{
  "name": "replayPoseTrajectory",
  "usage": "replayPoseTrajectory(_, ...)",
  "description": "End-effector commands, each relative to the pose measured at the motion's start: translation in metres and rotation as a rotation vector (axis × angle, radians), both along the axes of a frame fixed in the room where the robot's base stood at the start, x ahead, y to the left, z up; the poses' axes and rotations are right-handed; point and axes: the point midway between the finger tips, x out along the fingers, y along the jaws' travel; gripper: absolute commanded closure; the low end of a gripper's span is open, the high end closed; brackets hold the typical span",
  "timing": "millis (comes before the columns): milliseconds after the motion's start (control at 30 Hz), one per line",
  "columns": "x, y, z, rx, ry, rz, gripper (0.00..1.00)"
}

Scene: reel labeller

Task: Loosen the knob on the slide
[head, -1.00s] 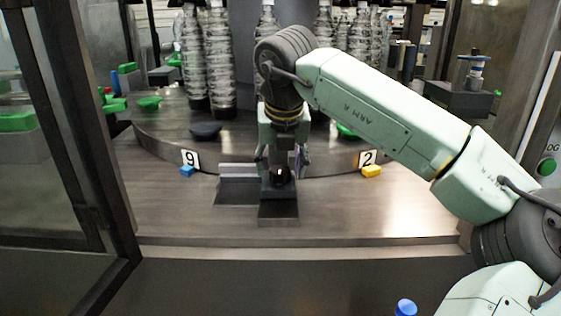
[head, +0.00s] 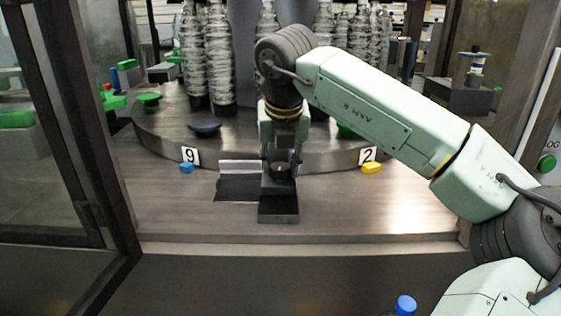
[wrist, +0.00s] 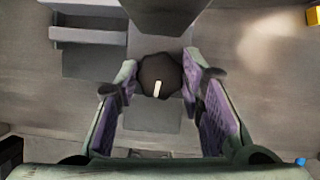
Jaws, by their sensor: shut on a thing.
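The knob (wrist: 159,77) is dark and round with a pale mark on its top, seen from above in the wrist view. My gripper (wrist: 162,80) points down with one finger on each side of the knob, shut on it. In the head view my gripper (head: 281,165) hides most of the knob. The slide (head: 278,207) is a dark block below the knob, on the machine's deck. A light metal bar (head: 238,168) lies to its left; it also shows in the wrist view (wrist: 88,35).
A round table (head: 160,128) with several clear bottles (head: 219,60) stands behind. Number plates 9 (head: 190,155) and 2 (head: 368,155) sit at its edge, with a blue piece (head: 187,169) and a yellow piece (head: 371,168) below. An open door frame (head: 75,130) is at left. The front deck is clear.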

Motion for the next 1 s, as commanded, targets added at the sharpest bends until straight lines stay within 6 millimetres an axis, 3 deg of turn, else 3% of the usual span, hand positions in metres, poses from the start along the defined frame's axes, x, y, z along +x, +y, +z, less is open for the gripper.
replayPoseTrajectory(633, 0.0000, -0.0006, 0.0002, 0.000, 0.000, 0.139, 0.92)
replayPoseTrajectory(667, 0.0000, -0.0005, 0.0002, 0.000, 0.000, 0.139, 0.63)
replayPoseTrajectory(933, 0.0000, -0.0005, 0.0001, 0.000, 0.000, 0.138, 0.45)
replayPoseTrajectory(1000, 0.0000, -0.0005, 0.0001, 0.000, 0.000, 0.138, 0.44)
